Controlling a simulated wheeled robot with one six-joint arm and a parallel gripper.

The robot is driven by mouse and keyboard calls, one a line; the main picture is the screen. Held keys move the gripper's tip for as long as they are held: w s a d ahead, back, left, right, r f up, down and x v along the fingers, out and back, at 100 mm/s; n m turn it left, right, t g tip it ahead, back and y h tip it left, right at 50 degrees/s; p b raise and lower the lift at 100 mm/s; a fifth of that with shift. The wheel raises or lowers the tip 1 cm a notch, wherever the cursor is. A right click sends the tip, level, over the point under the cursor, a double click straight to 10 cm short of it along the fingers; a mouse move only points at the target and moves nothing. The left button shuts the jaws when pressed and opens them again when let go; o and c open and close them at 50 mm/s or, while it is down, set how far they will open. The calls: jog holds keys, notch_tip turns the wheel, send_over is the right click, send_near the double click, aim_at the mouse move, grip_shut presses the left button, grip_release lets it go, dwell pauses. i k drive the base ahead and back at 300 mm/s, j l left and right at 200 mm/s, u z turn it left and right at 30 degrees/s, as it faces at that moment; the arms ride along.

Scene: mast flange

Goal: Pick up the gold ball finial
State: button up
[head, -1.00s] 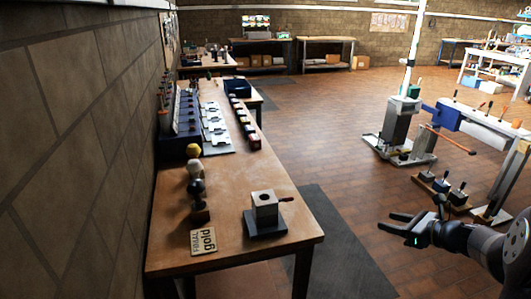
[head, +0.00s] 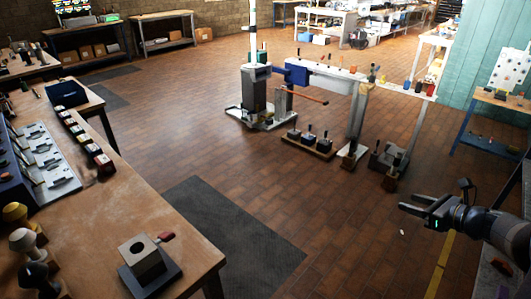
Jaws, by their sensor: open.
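The gold ball finial (head: 14,213) stands at the left edge of the head view, at the back of a row of ball finials on the wooden table. A white ball finial (head: 23,240) and a black ball finial (head: 33,275) stand in front of it. My gripper (head: 418,204) is at the right of the view, open and empty, over the floor and well away from the table and the finials.
A grey block fixture (head: 141,260) with a red handle sits near the corner of the wooden table (head: 110,215). A dark mat (head: 235,220) lies on the floor beside it. A mast stand (head: 256,95) and tool bases (head: 310,145) stand beyond. Floor between is clear.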

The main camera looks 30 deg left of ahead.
aim_at(14, 212)
jog(key=j+u, duration=0.1)
jog(key=j, duration=0.25)
jog(key=i+j, duration=0.15)
jog(key=j, duration=0.2)
jog(key=j+u, duration=0.15)
jog(key=u, duration=0.35)
jog(key=j+u, duration=0.15)
jog(key=u, duration=0.3)
jog(key=i+j+u, duration=0.1)
jog(key=u, duration=0.9)
jog(key=i+j+u, duration=0.1)
jog(key=u, duration=0.35)
jog(key=i, duration=0.05)
